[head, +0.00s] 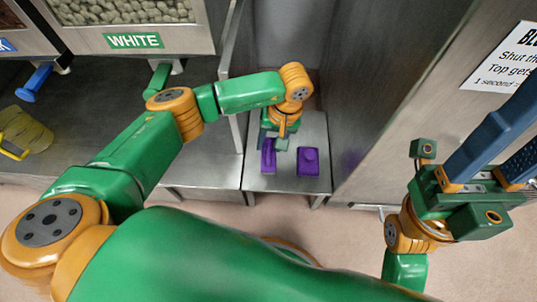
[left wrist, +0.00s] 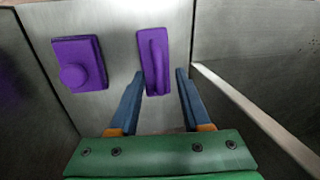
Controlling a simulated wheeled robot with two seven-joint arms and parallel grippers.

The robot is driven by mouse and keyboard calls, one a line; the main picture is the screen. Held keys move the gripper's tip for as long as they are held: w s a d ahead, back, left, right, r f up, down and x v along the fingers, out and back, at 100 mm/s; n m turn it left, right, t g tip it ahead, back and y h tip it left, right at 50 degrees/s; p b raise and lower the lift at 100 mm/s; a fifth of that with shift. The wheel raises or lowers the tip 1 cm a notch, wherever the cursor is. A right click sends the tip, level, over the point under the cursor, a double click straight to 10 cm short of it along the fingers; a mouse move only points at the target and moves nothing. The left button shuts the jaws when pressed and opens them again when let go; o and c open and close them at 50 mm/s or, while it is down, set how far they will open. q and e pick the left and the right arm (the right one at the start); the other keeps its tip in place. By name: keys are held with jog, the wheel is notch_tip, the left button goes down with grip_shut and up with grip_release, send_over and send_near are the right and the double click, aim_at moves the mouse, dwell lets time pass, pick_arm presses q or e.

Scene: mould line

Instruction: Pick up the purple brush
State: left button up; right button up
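Two purple things lie on a grey metal surface. One is a narrow plate with a long raised handle, which looks like the purple brush (head: 268,158); it also shows in the left wrist view (left wrist: 154,62). The other is a wider purple block with a round knob (head: 308,161), at the left in the left wrist view (left wrist: 78,64). My left gripper (head: 271,138) is open and empty above the narrow one. In the left wrist view its blue fingers (left wrist: 160,76) point toward the lower part of the brush, one to each side. My right gripper (head: 505,150) is open and empty, at the right.
Metal walls flank the surface (head: 255,182) closely on both sides. At the left stand bins labelled WHITE (head: 134,40) and, partly cut off, another. A blue handle (head: 34,82) and a yellow scoop (head: 25,132) are there. A sign (head: 503,58) hangs at the right.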

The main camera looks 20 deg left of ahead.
pick_arm(q)
grip_shut()
dwell(1.2)
